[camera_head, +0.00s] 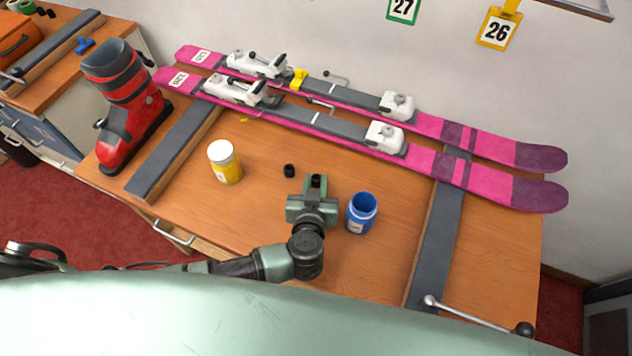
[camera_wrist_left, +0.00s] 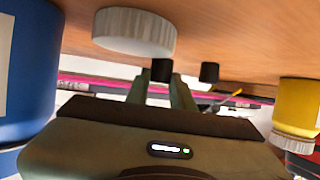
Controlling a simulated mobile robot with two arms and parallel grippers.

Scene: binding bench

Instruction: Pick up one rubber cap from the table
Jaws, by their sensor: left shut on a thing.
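My left gripper (camera_head: 314,182) is over the middle of the bench, left of the open blue jar (camera_head: 361,212). It is shut on a small black rubber cap, which shows between the fingertips in the left wrist view (camera_wrist_left: 161,70). Whether this cap touches the table is hard to tell. A second black rubber cap (camera_head: 290,170) stands on the wood just left of the fingertips; it also shows in the left wrist view (camera_wrist_left: 209,72). The left wrist view is upside down. My right gripper is not in view.
A yellow jar with a white lid (camera_head: 224,162) stands to the left. A loose white ribbed lid (camera_wrist_left: 135,32) lies near the gripper. Pink skis (camera_head: 330,118) span the back on grey-topped supports. A red boot (camera_head: 130,115) stands far left.

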